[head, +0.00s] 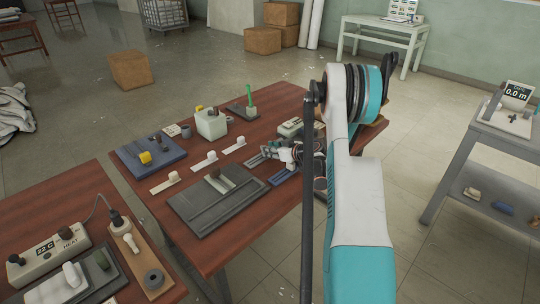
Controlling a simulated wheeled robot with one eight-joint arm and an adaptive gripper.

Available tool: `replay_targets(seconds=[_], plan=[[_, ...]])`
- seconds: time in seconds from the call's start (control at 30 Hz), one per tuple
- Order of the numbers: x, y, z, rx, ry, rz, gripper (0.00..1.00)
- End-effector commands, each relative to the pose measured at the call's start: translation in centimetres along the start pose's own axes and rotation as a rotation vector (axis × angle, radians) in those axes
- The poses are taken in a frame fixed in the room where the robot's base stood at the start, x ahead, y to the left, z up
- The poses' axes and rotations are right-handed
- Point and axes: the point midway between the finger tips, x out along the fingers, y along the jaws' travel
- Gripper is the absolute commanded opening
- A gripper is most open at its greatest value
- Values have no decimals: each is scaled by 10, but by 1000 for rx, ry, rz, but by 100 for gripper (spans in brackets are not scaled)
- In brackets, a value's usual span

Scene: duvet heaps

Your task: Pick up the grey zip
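Several short strips, most with a small pull or block on them, lie on the red-brown table (235,232). A grey-green strip (255,161), which looks like the grey zip, lies right by my gripper (270,151). My gripper is low over the right part of the table, at the end of my arm. Its fingers are small and partly hidden by its own links, so I cannot tell whether they are open, shut or touching the strip. A blue strip (283,177) lies just in front of the gripper.
Three cream strips with white blocks (204,161) lie left of the gripper. A dark grey board (222,206) is in front, a blue mat (150,155) and pale box (211,124) behind. A second table (75,215) stands at left, a grey stand (482,140) at right.

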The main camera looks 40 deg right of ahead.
Motion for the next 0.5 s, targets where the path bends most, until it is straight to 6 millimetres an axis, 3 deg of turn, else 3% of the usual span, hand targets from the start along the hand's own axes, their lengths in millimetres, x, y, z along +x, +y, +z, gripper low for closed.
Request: replay_targets(seconds=[0.23,0.37,0.5], plan=[[4,0,-1,0,0,0,28],[4,0,-1,0,0,0,1],[4,0,-1,0,0,0,0]])
